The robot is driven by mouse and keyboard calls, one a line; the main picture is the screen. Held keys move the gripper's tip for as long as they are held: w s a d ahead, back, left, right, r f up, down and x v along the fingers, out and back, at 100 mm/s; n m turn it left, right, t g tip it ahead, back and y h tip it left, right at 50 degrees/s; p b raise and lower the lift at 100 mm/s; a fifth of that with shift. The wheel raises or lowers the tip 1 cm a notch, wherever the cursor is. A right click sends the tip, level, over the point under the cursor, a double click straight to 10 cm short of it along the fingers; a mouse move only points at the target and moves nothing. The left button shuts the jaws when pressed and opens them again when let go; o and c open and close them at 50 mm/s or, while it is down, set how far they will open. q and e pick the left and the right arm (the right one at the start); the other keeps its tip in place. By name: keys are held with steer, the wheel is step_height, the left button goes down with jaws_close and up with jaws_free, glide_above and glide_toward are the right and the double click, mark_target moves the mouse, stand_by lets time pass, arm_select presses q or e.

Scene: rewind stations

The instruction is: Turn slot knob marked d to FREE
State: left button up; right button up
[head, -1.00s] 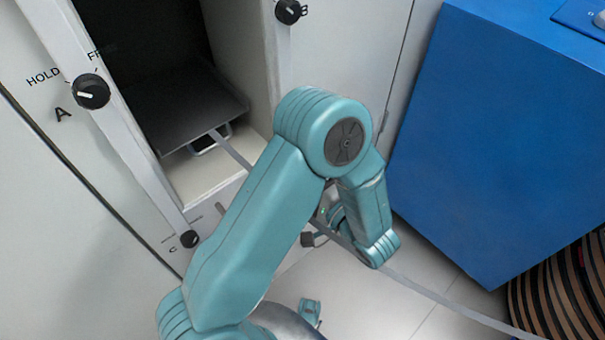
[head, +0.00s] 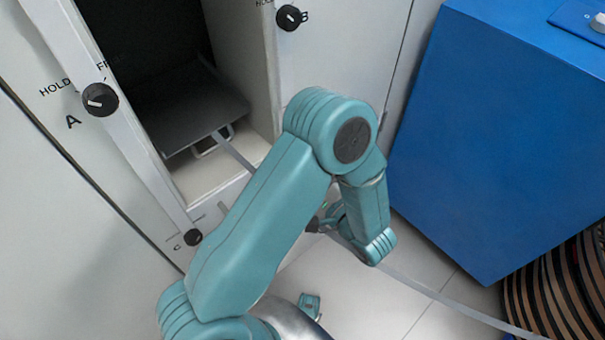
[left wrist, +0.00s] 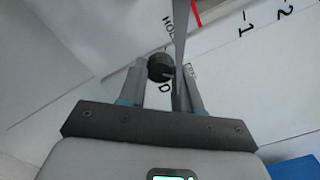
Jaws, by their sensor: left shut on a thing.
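The knob marked D (left wrist: 159,67) is a small dark round knob on the white panel, with the letter D beside it in the left wrist view. Its pointer direction is not clear, and part of a HOLD label shows above it. My left gripper (left wrist: 163,74) has one finger on each side of the knob and is shut on it. In the head view my left gripper (head: 331,219) is at the dark knob (head: 313,225), low on the cabinet and partly hidden by my arm.
Knobs A (head: 100,99), B (head: 289,17) and C (head: 193,237) sit on the cabinet frame around an open dark bay. A grey strip (head: 415,285) runs from the bay past my gripper toward striped rolls (head: 560,295). A blue cabinet (head: 500,140) stands right.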

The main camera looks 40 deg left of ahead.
stand_by(0.3)
arm_select(q)
steer(key=o, duration=1)
steer(key=shift+o, duration=0.2)
steer(key=s+d+p, duration=0.1)
steer(key=d+p, duration=0.1)
steer(key=d, duration=1.4)
steer(key=shift+s+d, duration=0.15)
steer(key=shift+s, duration=0.05)
arm_select(e)
steer(key=shift+r, duration=0.95)
arm_select(q)
steer(key=shift+w, duration=0.1)
arm_select(e)
steer(key=shift+w, duration=0.1)
